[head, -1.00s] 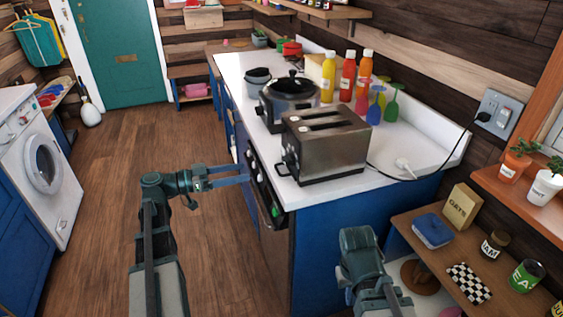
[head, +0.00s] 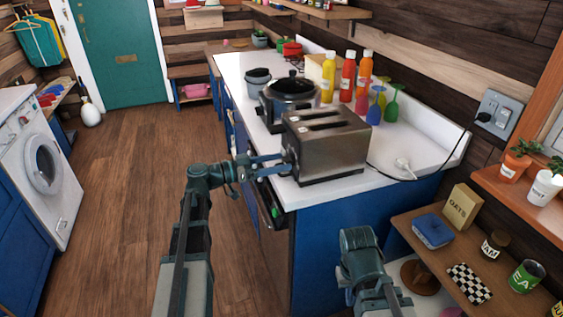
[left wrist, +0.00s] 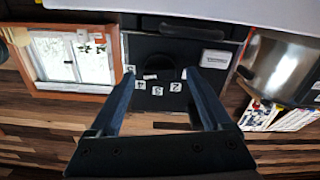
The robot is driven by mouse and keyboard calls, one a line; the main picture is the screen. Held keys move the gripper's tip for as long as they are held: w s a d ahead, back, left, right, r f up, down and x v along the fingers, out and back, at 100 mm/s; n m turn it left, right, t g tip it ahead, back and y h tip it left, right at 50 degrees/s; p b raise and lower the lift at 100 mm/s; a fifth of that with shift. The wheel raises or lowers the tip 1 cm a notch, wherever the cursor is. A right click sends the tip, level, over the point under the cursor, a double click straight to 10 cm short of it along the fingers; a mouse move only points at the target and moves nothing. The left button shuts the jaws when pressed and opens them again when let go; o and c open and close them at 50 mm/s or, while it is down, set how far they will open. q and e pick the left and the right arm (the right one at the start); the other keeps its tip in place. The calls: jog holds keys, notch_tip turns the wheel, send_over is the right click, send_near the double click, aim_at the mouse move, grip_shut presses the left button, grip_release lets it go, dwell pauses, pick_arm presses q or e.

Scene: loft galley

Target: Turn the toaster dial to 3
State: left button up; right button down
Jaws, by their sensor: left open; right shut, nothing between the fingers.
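The steel toaster (head: 325,150) stands at the near end of the white counter. In the left wrist view its dark end panel (left wrist: 200,105) carries small white number tiles around a dark round dial (left wrist: 157,75); the view appears upside down. A 3 tile (left wrist: 157,91) sits at the lower middle of the ring. My left gripper (head: 282,161) is open at this end of the toaster. Its fingers (left wrist: 160,76) lie on either side of the dial in the picture; I cannot tell whether they touch it. My right arm is low in the head view, its fingers not showing.
A dark cooker (head: 288,98) stands behind the toaster. Sauce bottles (head: 348,77) and coloured glasses (head: 376,105) stand at the back right. The toaster's cord (head: 410,180) runs to the wall socket (head: 496,112). The floor left of the counter is clear.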

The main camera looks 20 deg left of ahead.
pick_arm(q)
jog(key=shift+w+d, duration=0.4)
jog(key=shift+d, duration=0.2)
grip_shut()
